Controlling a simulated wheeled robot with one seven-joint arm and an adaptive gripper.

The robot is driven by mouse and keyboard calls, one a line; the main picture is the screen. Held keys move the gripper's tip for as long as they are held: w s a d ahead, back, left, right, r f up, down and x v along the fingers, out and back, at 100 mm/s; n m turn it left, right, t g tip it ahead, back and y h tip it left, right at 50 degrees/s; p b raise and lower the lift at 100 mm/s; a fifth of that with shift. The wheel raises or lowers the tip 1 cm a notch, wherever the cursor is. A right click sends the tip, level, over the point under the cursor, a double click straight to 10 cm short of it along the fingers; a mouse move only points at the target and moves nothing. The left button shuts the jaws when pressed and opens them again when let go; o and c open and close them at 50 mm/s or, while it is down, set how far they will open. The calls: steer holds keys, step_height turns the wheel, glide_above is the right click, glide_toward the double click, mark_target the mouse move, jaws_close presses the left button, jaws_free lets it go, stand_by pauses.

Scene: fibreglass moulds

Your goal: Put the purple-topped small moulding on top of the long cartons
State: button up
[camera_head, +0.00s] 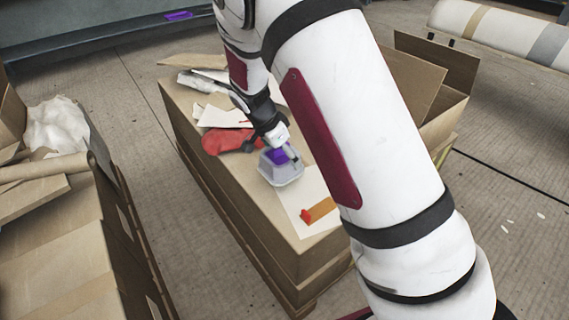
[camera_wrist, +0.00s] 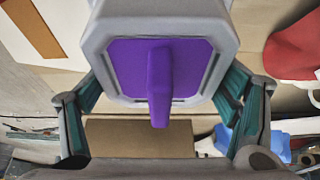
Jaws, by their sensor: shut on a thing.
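The small moulding (camera_head: 281,171) is a pale grey, rounded block with a purple top. In the wrist view the moulding (camera_wrist: 105,33) fills the upper middle, its purple top and raised purple fin facing the camera. My gripper (camera_head: 285,148) reaches down onto it from above. In the wrist view my gripper's fingers (camera_wrist: 160,95) stand on either side and are shut on the moulding. It is over the near half of a long cardboard-topped stack (camera_head: 264,215); I cannot tell whether it touches. Other brown cartons (camera_head: 60,250) stand at the left. Which are the long cartons is unclear.
A red cloth-like item (camera_head: 225,141) lies close behind the moulding. A white sheet with an orange-brown strip (camera_head: 320,210) lies in front. An open box (camera_head: 440,100) stands right, partly behind my arm. Crumpled white wrap (camera_head: 55,125) and a cardboard tube (camera_head: 45,168) lie left.

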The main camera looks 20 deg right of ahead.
mark_target(285, 162)
steer(key=shift+f+b, duration=0.65)
steer(key=shift+f, duration=0.95)
steer(key=shift+f, duration=0.15)
steer(key=o, duration=1.3)
steer(key=p+v, duration=0.3)
steer(key=v, duration=0.9)
steer(key=shift+p, duration=0.35)
steer(key=shift+s+r, duration=0.1)
steer(key=shift+r, duration=0.15)
